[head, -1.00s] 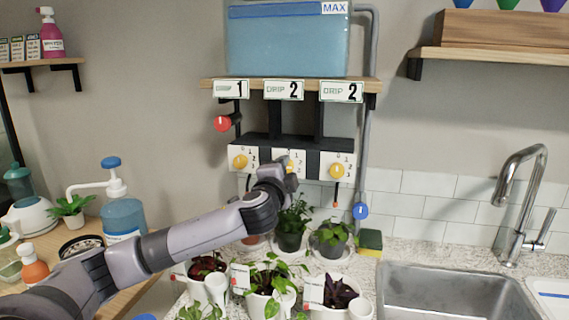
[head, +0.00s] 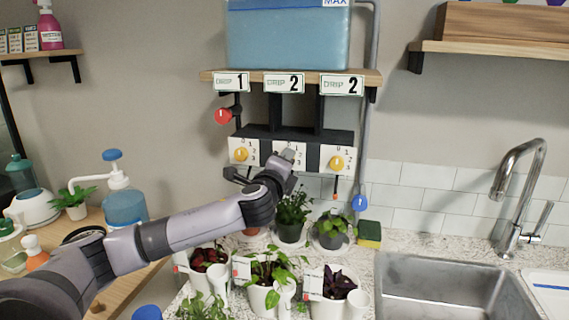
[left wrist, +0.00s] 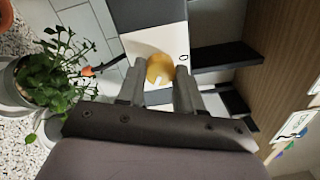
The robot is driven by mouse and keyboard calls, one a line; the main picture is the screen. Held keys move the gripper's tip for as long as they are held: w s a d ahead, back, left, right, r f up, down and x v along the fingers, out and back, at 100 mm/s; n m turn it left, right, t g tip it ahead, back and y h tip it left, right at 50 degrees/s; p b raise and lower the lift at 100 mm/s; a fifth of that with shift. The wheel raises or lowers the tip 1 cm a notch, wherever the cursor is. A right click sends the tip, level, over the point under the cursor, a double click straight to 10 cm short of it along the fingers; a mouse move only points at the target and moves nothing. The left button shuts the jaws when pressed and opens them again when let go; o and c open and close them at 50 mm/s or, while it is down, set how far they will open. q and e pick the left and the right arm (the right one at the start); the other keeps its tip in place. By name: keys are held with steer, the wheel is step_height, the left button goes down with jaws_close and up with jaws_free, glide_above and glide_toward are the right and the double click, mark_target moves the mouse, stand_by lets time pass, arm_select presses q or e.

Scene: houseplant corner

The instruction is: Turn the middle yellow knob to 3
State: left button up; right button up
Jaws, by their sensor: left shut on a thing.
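The middle yellow knob (left wrist: 160,68) sits between the two fingertips of my left gripper (left wrist: 158,84) in the left wrist view, and the fingers are shut on it. A "0" mark shows on its white dial plate (left wrist: 150,42); the other numbers are hidden there. In the head view my left gripper (head: 287,160) covers the middle knob and part of its plate (head: 291,148), so its setting cannot be read. The left yellow knob (head: 240,154) and the right yellow knob (head: 336,163) stand free on either side. My right gripper is not in view.
Above are drip signs (head: 284,82) reading 1, 2, 2 and a blue water tank (head: 288,38). A red knob (head: 222,116) is at upper left. Potted plants (head: 292,215) stand close below the gripper. The sink (head: 450,285) is at right.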

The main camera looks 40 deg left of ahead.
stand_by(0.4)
arm_select(q)
steer(key=o, duration=1)
steer(key=shift+o, duration=0.2)
steer(key=b+v, duration=0.1)
steer(key=v, duration=0.6)
steer(key=shift+b, duration=0.4)
steer(key=shift+s, duration=0.1)
steer(key=shift+d+f, duration=0.1)
